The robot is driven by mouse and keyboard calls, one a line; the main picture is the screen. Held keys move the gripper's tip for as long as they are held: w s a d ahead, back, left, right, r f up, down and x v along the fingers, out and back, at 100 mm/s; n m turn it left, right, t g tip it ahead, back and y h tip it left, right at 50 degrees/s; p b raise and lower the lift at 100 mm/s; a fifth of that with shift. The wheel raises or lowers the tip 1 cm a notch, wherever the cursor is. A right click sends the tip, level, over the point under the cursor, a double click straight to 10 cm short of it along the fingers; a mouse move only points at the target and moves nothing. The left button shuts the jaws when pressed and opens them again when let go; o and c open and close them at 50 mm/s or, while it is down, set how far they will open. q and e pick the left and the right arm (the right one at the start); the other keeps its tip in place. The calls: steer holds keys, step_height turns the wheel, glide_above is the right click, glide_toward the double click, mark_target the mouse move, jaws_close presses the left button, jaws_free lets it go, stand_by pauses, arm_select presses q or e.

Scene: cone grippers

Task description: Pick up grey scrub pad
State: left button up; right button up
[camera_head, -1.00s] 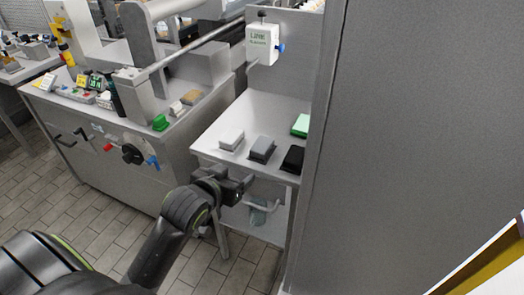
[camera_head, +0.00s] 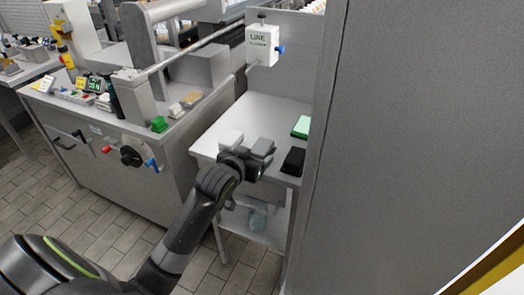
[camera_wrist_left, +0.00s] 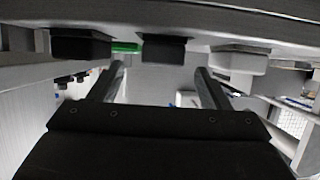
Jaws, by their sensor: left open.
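The grey scrub pad (camera_head: 262,147) lies on the metal side table between a light pad (camera_head: 231,138) and a black pad (camera_head: 293,161). My left gripper (camera_head: 256,165) is at the table's front edge, just in front of the grey pad, and partly covers it. In the left wrist view, which looks upside down, the open fingers (camera_wrist_left: 158,85) are spread with nothing between them. The grey pad (camera_wrist_left: 163,50) appears dark there, centred between the finger directions and apart from them. My right gripper is not in view.
The table (camera_head: 262,112) has free room behind the pads, with a green pad (camera_head: 301,127) at the back right. A large grey panel (camera_head: 420,120) stands close on the right. A metal counter (camera_head: 120,150) with small items is on the left.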

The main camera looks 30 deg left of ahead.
mark_target(256, 154)
arm_select(q)
steer(key=shift+x, duration=2.7)
steer(key=shift+s+a+f, duration=0.1)
steer(key=shift+a+f, duration=0.05)
steer(key=shift+f, duration=0.05)
steer(key=c, duration=1)
steer(key=shift+c, duration=0.2)
